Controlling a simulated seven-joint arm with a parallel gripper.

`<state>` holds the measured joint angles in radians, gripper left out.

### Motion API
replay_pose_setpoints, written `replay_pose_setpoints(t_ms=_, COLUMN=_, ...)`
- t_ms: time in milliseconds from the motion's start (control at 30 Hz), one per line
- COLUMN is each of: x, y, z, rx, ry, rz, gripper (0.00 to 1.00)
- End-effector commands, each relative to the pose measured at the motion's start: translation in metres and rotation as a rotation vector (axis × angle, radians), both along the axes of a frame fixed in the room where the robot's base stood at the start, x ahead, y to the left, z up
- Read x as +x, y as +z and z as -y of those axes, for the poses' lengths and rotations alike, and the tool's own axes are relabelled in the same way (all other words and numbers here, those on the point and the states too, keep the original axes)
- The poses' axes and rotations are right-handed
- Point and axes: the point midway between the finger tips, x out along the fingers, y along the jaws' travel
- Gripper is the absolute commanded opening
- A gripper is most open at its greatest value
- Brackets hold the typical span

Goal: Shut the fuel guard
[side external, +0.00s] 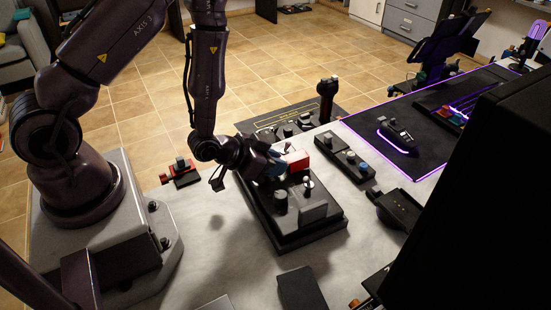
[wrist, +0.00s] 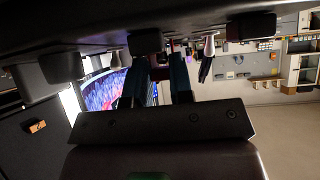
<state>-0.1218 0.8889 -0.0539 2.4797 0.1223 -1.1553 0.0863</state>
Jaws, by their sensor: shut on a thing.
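A red guard (side external: 293,160) with a pale top stands at the far side of a black control panel (side external: 308,238). My gripper (side external: 277,170) is low over this panel, right at the red guard. It is shut on what looks like the guard, though the contact is partly hidden by the gripper itself. In the wrist view the two dark fingers of my gripper (wrist: 160,65) reach toward the panel, which fills the top edge. The guard cannot be made out clearly there.
Grey knobs (side external: 280,201) and a silver-tipped lever (side external: 308,186) stand close to my gripper. A black joystick (side external: 327,100) rises behind. A button strip (side external: 345,157) lies to the right. A small red switch box (side external: 182,172) sits left.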

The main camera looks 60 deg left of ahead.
Motion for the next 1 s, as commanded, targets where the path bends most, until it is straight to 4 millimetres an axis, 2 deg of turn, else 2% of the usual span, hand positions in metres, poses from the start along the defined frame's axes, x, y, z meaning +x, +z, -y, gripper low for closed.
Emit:
replay_pose_setpoints(t_ms=433, x=0.0016, y=-0.0037, z=0.0027, rx=-0.003, ry=-0.009, rz=0.005, gripper=0.00)
replay_pose_setpoints(t_ms=467, x=0.0015, y=-0.0037, z=0.0028, rx=-0.003, ry=-0.009, rz=0.005, gripper=0.23)
replay_pose_setpoints(t_ms=533, x=0.0015, y=-0.0037, z=0.0029, rx=-0.003, ry=-0.009, rz=0.005, gripper=0.39)
replay_pose_setpoints(t_ms=667, x=0.0015, y=-0.0037, z=0.0031, rx=-0.004, ry=-0.010, rz=0.005, gripper=0.42)
replay_pose_setpoints(t_ms=733, x=0.0016, y=-0.0036, z=0.0033, rx=-0.004, ry=-0.010, rz=0.005, gripper=0.47)
replay_pose_setpoints(t_ms=1000, x=0.0016, y=-0.0035, z=0.0058, rx=-0.006, ry=-0.018, rz=0.005, gripper=0.47)
